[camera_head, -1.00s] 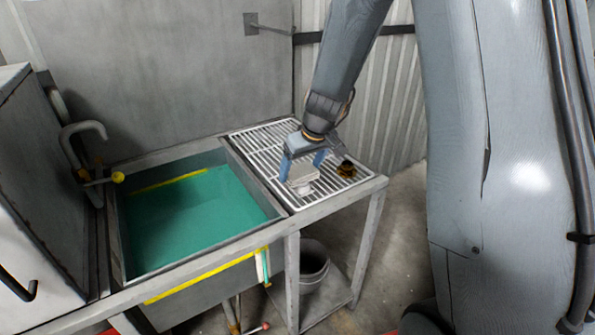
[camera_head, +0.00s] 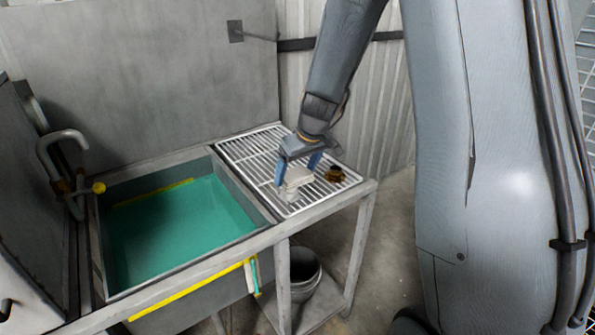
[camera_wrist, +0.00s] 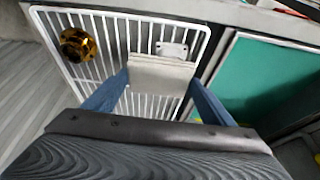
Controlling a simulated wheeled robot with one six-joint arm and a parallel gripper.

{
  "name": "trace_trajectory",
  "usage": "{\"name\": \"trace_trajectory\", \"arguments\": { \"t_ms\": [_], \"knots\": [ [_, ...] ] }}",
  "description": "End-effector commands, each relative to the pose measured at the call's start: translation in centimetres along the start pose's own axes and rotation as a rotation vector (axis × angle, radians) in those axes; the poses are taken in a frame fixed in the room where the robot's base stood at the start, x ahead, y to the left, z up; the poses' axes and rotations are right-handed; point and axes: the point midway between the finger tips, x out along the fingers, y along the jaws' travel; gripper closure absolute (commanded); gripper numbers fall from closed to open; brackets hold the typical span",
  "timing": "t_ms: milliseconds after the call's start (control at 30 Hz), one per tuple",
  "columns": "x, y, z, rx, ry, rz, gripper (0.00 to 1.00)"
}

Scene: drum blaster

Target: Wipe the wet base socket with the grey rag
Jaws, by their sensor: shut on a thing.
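My gripper (camera_head: 299,169) is shut on a pale grey folded rag (camera_head: 297,178), held between its two blue fingers above the white wire rack. In the wrist view, the rag (camera_wrist: 160,75) spans the gap between the fingertips (camera_wrist: 160,87). A small pale fitting, seemingly the base socket (camera_head: 289,194), sits on the rack just below the rag. It also shows in the wrist view as a light plate (camera_wrist: 172,49) beyond the rag's edge, partly hidden. I cannot tell whether rag and socket touch, and no wetness is clear.
The white rack (camera_head: 247,150) lies right of a sink with green water (camera_head: 180,225). A dark amber object (camera_head: 335,174) rests on the rack, right of my gripper. A bent pipe tap (camera_head: 62,150) stands left of the sink. A bucket (camera_head: 303,275) is below the rack.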

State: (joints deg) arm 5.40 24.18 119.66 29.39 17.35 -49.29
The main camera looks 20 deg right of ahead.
Motion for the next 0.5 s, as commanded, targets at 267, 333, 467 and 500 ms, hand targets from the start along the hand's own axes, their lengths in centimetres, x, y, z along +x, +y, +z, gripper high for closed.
{"name": "trace_trajectory", "arguments": {
  "t_ms": [267, 333, 467, 500],
  "knots": [
    [-0.1, -1.9, 0.0, -0.002, 0.0, 0.0, 0.41],
    [-0.1, -2.3, 0.0, -0.002, 0.0, 0.0, 0.41],
    [-0.1, -3.1, 0.0, -0.002, -0.001, -0.001, 0.41],
    [-0.1, -3.4, 0.0, -0.002, -0.001, -0.001, 0.41]
  ]
}}
